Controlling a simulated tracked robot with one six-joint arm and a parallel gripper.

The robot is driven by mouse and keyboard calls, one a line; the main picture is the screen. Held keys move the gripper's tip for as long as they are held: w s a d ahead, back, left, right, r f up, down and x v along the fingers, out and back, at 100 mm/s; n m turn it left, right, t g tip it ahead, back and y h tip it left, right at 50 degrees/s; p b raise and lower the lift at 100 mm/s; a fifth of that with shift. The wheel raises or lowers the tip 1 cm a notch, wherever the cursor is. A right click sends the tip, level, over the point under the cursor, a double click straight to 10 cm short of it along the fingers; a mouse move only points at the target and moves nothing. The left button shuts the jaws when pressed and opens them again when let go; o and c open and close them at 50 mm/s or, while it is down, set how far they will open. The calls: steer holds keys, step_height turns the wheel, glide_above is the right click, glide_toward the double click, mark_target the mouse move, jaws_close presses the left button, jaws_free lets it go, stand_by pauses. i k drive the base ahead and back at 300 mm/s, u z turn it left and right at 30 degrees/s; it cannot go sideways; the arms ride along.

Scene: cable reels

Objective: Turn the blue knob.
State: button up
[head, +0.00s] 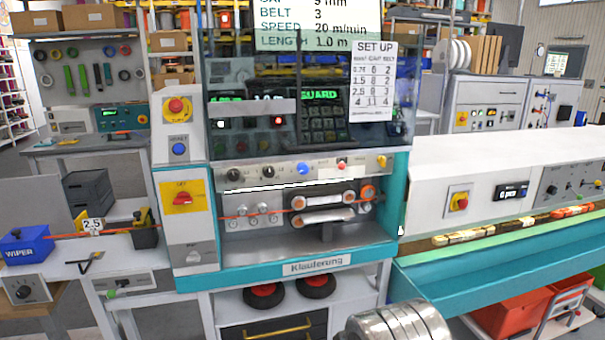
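The blue knob (302,168) is a small round knob on the grey strip panel of the teal and white machine, below the dark window. Black knobs (234,174) sit to its left in the same row, and a small red control (342,166) is to its right. The knob's pointer is too small to read. No gripper fingers show in this view, and nothing touches the knob. A blue round button (179,149) also sits on the machine's left column.
A shiny ribbed metal cylinder (395,322) stands at the bottom edge, in front of the machine. Below the panel, an orange cable (250,212) runs through rollers. A blue WIPER box (25,245) is at left; a long white housing (500,175) extends right.

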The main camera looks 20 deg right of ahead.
mark_target(302, 168)
steer(key=u, duration=0.55)
steer(key=i, duration=1)
steer(key=z, duration=0.05)
